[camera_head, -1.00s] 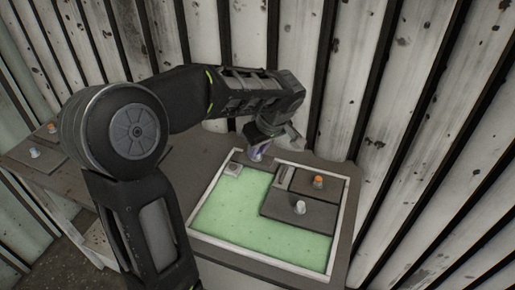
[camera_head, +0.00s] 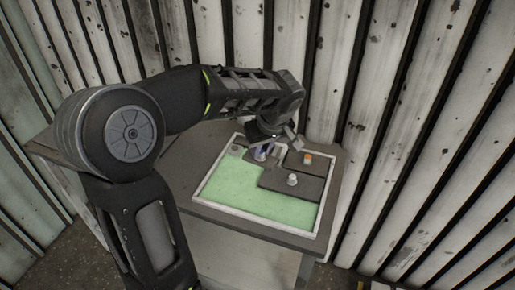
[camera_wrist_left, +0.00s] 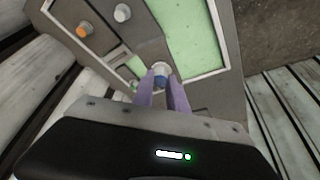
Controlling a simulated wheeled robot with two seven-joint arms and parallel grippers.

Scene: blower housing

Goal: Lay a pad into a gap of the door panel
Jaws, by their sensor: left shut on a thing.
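The door panel (camera_head: 230,195) is a white-rimmed frame with a green floor on a grey table. A dark pad with a white knob (camera_head: 310,188) and a dark pad with an orange knob (camera_head: 321,168) lie in its right part; the knobs also show in the wrist view. My left gripper (camera_head: 262,152) is over the panel's far side. My right gripper is not in view.
Bare green floor fills the near and left part. A corrugated metal wall (camera_head: 400,110) stands close behind and to the right of the table (camera_head: 185,165).

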